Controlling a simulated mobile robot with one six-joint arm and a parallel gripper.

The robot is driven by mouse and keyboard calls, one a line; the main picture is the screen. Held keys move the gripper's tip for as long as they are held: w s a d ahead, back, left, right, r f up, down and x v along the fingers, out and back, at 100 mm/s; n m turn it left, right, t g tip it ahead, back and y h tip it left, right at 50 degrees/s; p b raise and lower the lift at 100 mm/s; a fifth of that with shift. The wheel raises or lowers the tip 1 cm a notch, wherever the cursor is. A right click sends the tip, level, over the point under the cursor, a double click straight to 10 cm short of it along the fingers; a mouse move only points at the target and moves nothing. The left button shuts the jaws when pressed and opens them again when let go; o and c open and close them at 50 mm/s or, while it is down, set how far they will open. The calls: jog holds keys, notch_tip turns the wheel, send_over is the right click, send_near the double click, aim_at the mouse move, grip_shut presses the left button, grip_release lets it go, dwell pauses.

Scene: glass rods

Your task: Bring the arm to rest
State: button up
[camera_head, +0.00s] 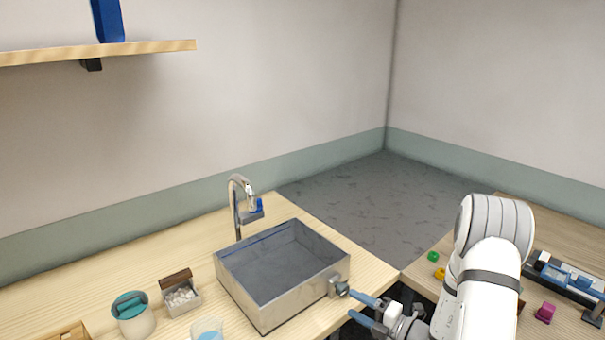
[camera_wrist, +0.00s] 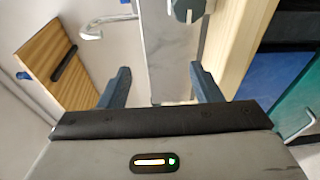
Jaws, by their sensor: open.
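My gripper (camera_head: 362,307) is open and empty at the front right of the sink, with its two blue fingers pointing left toward the sink's right side. A small metal knob on the sink's outer wall is close to the fingertips; I cannot tell whether they touch it. In the wrist view the gripper (camera_wrist: 158,84) shows its two dark fingers spread apart with nothing between them. My white arm (camera_head: 482,270) reaches in from the lower right.
A steel sink (camera_head: 240,297) with a tap (camera_head: 237,208) stands on the wooden counter. A lidded jar (camera_head: 133,315), an open box (camera_head: 181,296) and a cup (camera_head: 207,331) are left of it. A wooden shelf (camera_head: 150,47) is at upper left. Small coloured pieces lie on the right table.

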jog(key=s+a+r+n+g+h, duration=0.1)
jog(key=s+a+r+n+g, duration=0.5)
jog(key=n, duration=0.5)
jog(key=s+a+r+n+g+h, duration=0.1)
jog(key=s+a+r+n+g, duration=0.4)
jog(key=s+n, duration=0.45)
jog(key=s+d+r+n+t+h, duration=0.1)
jog(key=s+d+r+n+h, duration=0.3)
jog(key=n, duration=0.7)
jog(key=s+d+r+n+t+h, duration=0.1)
jog(key=s+d+r+n+h, duration=0.2)
jog(key=n+h, duration=0.4)
jog(key=s+d+n, duration=0.1)
jog(key=d+n, duration=0.1)
jog(key=n, duration=0.3)
jog(key=shift+s+d+r+t, duration=0.2)
jog(key=shift+d+r+t, duration=0.1)
jog(key=shift+d+r, duration=0.1)
jog(key=shift+c, duration=0.4)
